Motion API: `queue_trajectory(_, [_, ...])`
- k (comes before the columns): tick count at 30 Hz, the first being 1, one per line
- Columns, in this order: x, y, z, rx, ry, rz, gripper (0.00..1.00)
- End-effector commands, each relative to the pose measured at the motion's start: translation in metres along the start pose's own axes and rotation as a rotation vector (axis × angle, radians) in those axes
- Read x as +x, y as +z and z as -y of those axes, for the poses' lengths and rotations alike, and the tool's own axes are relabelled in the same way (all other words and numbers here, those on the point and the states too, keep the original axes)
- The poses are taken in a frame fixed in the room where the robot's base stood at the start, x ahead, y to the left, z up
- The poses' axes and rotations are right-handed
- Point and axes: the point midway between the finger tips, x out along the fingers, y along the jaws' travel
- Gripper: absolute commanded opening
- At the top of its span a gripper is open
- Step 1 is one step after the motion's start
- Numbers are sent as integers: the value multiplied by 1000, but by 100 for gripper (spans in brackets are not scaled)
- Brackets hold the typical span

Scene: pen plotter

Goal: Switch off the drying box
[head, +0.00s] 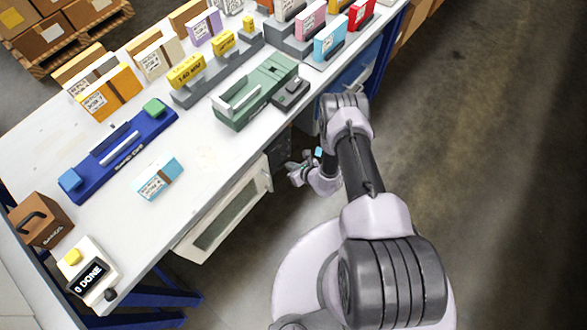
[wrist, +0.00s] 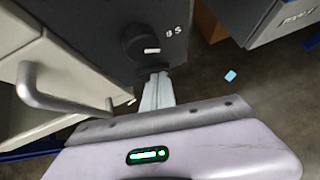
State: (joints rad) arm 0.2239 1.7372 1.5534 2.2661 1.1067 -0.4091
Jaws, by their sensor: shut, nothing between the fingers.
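The drying box is a cabinet under the table, with a white windowed door (head: 225,215) in the head view. In the wrist view its door handle (wrist: 60,95) is at the left. Its dark front panel (wrist: 95,25) carries a round black knob (wrist: 138,42) with a white mark, and small white characters beside it. My gripper (wrist: 157,78) is shut and empty, its fingertips just below the knob in the picture. I cannot tell whether they touch the panel. In the head view my gripper (head: 296,172) is beside the cabinet's right end, and the knob is not discernible.
The white table (head: 200,150) above holds a blue tool (head: 120,150), a green device (head: 255,95) and several boxes. A device reading "DONE" (head: 88,275) is at the near-left corner. A small cyan piece (wrist: 230,76) shows right of my fingers. Open floor lies to the right.

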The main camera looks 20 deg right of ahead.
Motion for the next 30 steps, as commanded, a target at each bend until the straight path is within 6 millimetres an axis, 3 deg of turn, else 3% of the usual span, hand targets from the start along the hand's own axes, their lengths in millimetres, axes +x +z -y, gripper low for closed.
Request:
queue_trajectory(5, [2, 0, 1, -6, 7, 1, 0])
queue_trajectory(13, [15, 6, 14, -166, 170, 5, 0])
queue_trajectory(30, [13, 15, 16, -160, 167, 10, 0])
